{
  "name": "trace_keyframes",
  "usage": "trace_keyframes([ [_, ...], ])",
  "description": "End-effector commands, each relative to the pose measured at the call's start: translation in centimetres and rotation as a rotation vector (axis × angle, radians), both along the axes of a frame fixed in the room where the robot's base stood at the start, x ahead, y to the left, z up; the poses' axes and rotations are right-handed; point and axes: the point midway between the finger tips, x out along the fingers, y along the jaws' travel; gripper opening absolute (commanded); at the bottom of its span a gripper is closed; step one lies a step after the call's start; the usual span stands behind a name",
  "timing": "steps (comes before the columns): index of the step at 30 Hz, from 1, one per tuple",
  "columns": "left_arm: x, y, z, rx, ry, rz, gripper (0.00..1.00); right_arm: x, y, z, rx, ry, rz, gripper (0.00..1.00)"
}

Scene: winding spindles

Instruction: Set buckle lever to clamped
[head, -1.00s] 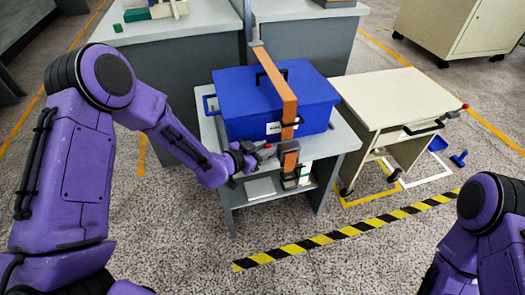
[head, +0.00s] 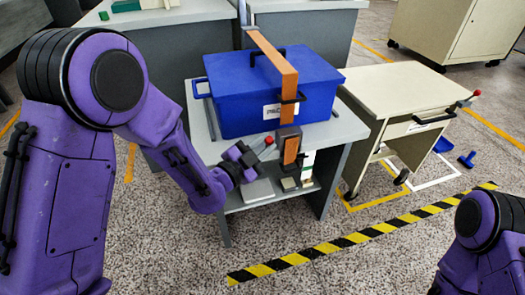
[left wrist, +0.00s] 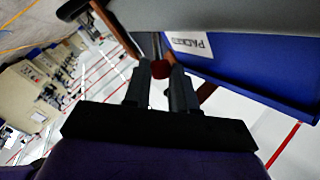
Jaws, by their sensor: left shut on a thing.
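A blue box (head: 240,108) stands on a grey table, with an orange strap (head: 272,62) running over its lid and down its front. At the strap's lower end, below the box front, is a dark buckle (head: 289,146) with an orange face. The buckle lever has a red knob (head: 268,141), left of the buckle. My left gripper (head: 257,151) is shut on the lever at its knob. In the left wrist view the red knob (left wrist: 160,69) shows between the two fingers (left wrist: 160,88). The lever's shaft is largely hidden. My right gripper is out of view.
The grey table (head: 345,128) has a lower shelf with a light flat box (head: 258,192). A cream cart (head: 405,88) with a red-tipped handle stands to the right. Black-yellow tape (head: 350,236) crosses open floor in front.

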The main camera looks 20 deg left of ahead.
Motion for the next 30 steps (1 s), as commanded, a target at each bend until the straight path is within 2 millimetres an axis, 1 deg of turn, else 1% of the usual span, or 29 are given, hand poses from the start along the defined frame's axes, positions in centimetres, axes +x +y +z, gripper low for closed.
trace_keyframes([
  [1, -0.05, 0.00, -0.31, 0.005, -0.006, 0.000, 0.00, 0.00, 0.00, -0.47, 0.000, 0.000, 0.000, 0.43],
  [3, -0.09, -0.02, -0.24, 0.009, -0.013, 0.000, 0.00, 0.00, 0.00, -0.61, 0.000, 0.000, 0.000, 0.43],
  [16, -0.14, -0.07, -0.11, 0.016, -0.019, -0.001, 0.00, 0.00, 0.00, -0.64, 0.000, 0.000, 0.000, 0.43],
  [17, -0.13, -0.06, -0.12, 0.016, -0.019, -0.001, 0.29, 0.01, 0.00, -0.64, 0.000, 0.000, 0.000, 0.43],
  [18, -0.13, -0.06, -0.12, 0.016, -0.019, -0.001, 0.42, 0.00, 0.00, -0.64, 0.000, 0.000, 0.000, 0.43],
  [19, -0.13, -0.06, -0.12, 0.016, -0.019, -0.001, 0.51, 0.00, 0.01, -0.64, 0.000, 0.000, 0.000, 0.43],
  [27, -0.13, -0.06, -0.09, 0.014, -0.020, -0.001, 0.51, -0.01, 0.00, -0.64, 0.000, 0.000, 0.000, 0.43],
  [30, -0.74, 0.23, -0.16, 0.015, -0.020, 0.000, 0.51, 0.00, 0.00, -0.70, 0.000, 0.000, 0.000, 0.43],
])
